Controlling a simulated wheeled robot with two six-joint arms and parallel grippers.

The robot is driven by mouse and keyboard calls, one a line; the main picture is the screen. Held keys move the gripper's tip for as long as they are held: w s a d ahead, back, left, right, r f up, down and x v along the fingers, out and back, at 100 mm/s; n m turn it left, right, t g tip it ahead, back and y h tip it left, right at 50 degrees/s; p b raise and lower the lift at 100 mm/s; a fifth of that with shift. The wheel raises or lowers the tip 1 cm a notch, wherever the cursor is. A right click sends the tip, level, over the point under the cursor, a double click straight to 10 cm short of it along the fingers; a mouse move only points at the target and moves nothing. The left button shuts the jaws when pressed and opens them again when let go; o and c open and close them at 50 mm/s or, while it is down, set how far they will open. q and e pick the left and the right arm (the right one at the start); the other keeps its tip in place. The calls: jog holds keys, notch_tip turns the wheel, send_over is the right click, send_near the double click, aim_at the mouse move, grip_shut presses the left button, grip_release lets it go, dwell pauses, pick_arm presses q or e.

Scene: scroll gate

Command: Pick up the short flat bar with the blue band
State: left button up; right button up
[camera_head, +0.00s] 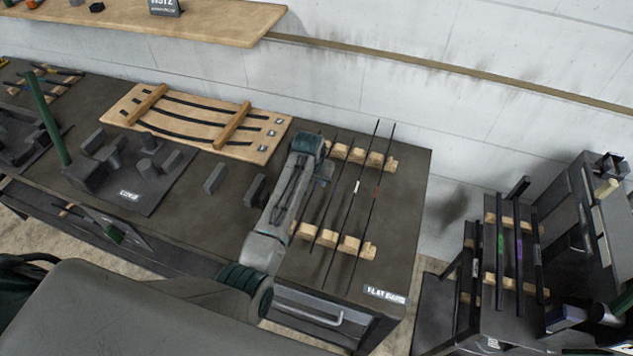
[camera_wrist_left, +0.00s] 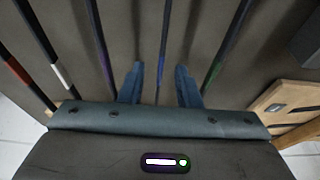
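The short flat bar with the blue band (camera_wrist_left: 161,66) is a thin dark bar between my left fingers in the left wrist view. My left gripper (camera_wrist_left: 159,88) is open, with one finger on each side of the bar and a gap on both sides. In the head view my left gripper (camera_head: 322,172) is over the bar rack, and my arm hides the blue band. My right gripper (camera_head: 587,315) is at the lower right edge, partly cut off; its fingers look apart, with nothing seen between them.
Neighbouring bars have a green band (camera_wrist_left: 211,73), a white band (camera_head: 356,187) and a red band (camera_head: 377,190). They rest on wooden blocks (camera_head: 350,246). A second rack (camera_head: 500,282) stands at the right. A wooden board (camera_head: 190,117) lies further left on the bench.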

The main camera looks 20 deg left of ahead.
pick_arm(q)
jog(key=shift+f, duration=0.25)
dwell(0.4)
grip_shut()
